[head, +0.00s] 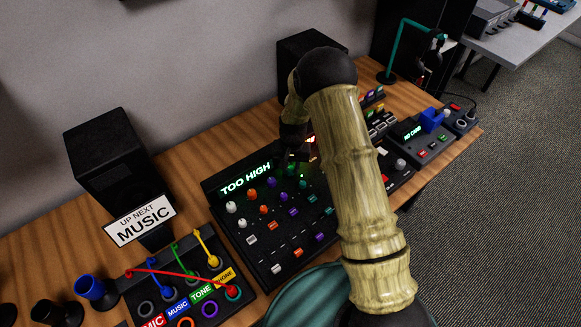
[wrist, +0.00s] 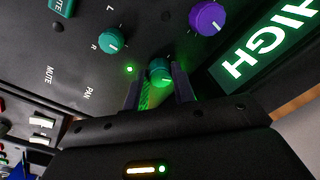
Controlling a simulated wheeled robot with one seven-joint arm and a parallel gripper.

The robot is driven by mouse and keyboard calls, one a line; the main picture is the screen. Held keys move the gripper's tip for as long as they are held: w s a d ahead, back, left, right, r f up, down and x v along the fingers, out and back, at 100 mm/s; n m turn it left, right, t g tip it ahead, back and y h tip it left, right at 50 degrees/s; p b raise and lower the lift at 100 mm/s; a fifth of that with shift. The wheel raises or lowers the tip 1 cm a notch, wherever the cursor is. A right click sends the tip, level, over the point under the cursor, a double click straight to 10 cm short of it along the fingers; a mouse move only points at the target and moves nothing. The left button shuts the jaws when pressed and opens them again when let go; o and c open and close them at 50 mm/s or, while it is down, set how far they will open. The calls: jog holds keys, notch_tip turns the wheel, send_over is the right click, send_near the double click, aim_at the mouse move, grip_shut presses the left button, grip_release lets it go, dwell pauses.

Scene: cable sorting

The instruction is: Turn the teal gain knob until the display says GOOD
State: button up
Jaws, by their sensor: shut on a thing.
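The teal gain knob (wrist: 160,72) has a white pointer mark and sits between my two fingers in the wrist view. My gripper (wrist: 156,90) is shut on it, one finger on each side. A small green light is lit beside it. The mixer's display (head: 246,180) reads TOO HIGH in green; the wrist view shows only HIGH on the display (wrist: 262,45). In the head view my gripper (head: 294,158) is over the upper right of the mixer panel (head: 263,262) and partly covers that corner.
A second teal knob (wrist: 111,40), marked L and R, and a purple knob (wrist: 207,17) are close to my fingers. Black speakers (head: 105,160) stand behind. A cable patch box (head: 190,290) is left of the mixer, and other devices (head: 410,130) are right.

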aim_at(293, 169)
jog(key=o, duration=1)
jog(key=shift+r, duration=0.1)
notch_tip(293, 169, up, 17)
jog(key=b, duration=0.1)
jog(key=shift+d, duration=0.35)
jog(key=shift+r, duration=0.1)
jog(key=s+d+r+t+p, duration=0.1)
jog(key=s+d+r, duration=0.1)
jog(key=s, duration=0.5)
jog(key=s+d+r+p, duration=0.1)
jog(key=s+d+r, duration=0.1)
jog(key=s+d, duration=0.3)
jog(key=s+d+r+n+t+p, duration=0.1)
jog(key=s+d+r, duration=0.2)
jog(key=s, duration=0.7)
jog(key=shift+s+d+t, duration=0.15)
jog(key=shift+d+t, duration=0.15)
jog(key=shift+d, duration=0.2)
